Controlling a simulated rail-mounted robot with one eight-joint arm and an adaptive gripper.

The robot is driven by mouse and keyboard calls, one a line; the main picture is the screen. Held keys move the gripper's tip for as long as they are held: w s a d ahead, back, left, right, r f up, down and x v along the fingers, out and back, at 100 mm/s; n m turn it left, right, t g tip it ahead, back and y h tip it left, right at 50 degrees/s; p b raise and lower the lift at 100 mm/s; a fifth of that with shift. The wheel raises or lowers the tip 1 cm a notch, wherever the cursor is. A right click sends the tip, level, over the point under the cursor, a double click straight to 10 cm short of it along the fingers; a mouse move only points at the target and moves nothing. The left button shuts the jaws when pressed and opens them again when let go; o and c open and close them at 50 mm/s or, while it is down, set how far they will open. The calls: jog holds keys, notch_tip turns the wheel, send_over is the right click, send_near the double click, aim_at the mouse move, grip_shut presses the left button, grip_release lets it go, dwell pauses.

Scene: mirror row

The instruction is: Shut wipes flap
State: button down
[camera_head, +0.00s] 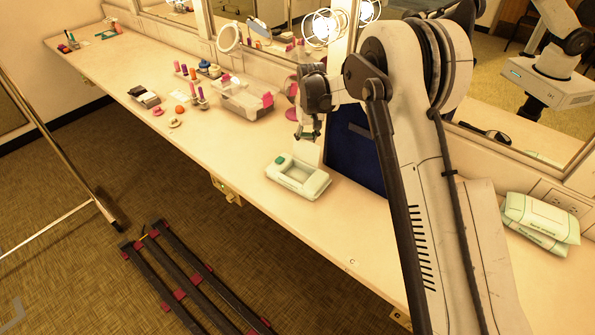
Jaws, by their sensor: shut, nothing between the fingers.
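A pale green wipes box (312,190) with a recessed opening in its top and a dark green patch at one corner sits on the counter, near its front edge. A pale panel (311,153) stands up at the box's back edge and looks like its raised flap; its hinge is not clear. My gripper (305,138) is shut and empty, pointing down just above and behind the box, close to the panel's upper edge. I cannot tell whether it touches the panel.
A dark blue case (353,150) stands behind the box, partly hidden by my arm. A clear organiser (243,98) and small cosmetics lie to the left. Soft packs (540,220) lie at the right. Mirrors line the counter's back.

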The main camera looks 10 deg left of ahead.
jog(key=s+a+f+b, duration=0.1)
jog(key=s+a+b, duration=0.1)
jog(key=s, duration=0.4)
jog(key=shift+a+b, duration=0.3)
jog(key=shift+a, duration=0.35)
dwell(1.0)
jog(key=shift+s+a+f, duration=0.1)
jog(key=shift+s, duration=0.05)
jog(key=shift+s+a, duration=0.2)
jog(key=shift+s, duration=0.25)
jog(key=shift+f+b, duration=1.45)
jog(key=shift+f, duration=0.15)
jog(key=shift+r, duration=0.1)
notch_tip(320, 180, up, 8)
jog(key=p, duration=0.3)
dwell(0.4)
dwell(0.4)
